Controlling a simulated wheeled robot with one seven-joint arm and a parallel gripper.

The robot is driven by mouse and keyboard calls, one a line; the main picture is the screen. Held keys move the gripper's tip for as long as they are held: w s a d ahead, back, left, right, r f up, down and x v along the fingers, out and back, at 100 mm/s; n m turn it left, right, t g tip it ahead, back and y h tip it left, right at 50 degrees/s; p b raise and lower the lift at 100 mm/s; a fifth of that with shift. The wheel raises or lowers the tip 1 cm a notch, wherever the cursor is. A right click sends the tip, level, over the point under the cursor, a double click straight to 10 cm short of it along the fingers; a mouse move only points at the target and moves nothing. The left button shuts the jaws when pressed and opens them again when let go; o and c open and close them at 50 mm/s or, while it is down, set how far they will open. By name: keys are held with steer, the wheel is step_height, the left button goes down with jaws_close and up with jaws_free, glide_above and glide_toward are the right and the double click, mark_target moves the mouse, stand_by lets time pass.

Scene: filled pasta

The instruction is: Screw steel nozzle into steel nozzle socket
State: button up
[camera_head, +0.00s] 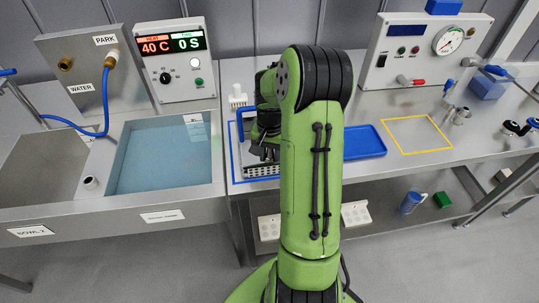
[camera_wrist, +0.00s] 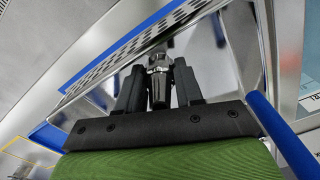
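My gripper (camera_wrist: 159,76) points away from the wrist camera, its two dark fingers close on either side of a shiny steel piece (camera_wrist: 159,64), which looks like the steel nozzle. The fingers seem to touch it on both sides. In the head view my gripper (camera_head: 263,147) is low over the blue-edged area left of my arm, largely hidden by my green arm. The nozzle cannot be made out there. I cannot identify the steel nozzle socket for sure in either view.
A blue tray (camera_head: 364,142) and a yellow square outline (camera_head: 417,134) are right of my arm. Small steel fittings (camera_head: 461,116) stand further right. A water basin (camera_head: 165,157) is on the left.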

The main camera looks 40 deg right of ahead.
steer(key=c, duration=0.3)
steer(key=shift+r+p, duration=4.1)
steer(key=shift+r, duration=1)
steer(key=shift+f, duration=0.1)
